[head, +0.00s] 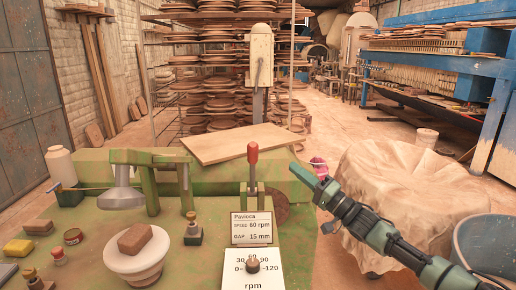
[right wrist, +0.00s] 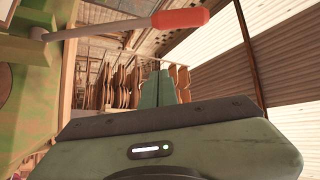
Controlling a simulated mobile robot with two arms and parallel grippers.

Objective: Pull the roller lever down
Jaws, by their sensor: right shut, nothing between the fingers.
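The roller lever (head: 252,170) stands upright on the green machine behind the speed sign, with a red grip (head: 253,153) on a grey rod. In the right wrist view the red grip (right wrist: 180,18) lies at the top, with its rod (right wrist: 88,32) running left to the machine. My right gripper (head: 300,172) is to the right of the lever and a little lower than the red grip, apart from it. Its fingers (right wrist: 159,88) are closed together and empty, pointing away from the wrist camera. My left gripper is not in view.
A sign (head: 251,228) and an rpm dial (head: 252,268) stand in front of the lever. A wooden board (head: 240,144) lies behind. A cloth-covered mound (head: 410,195) and a grey bin (head: 485,245) are right.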

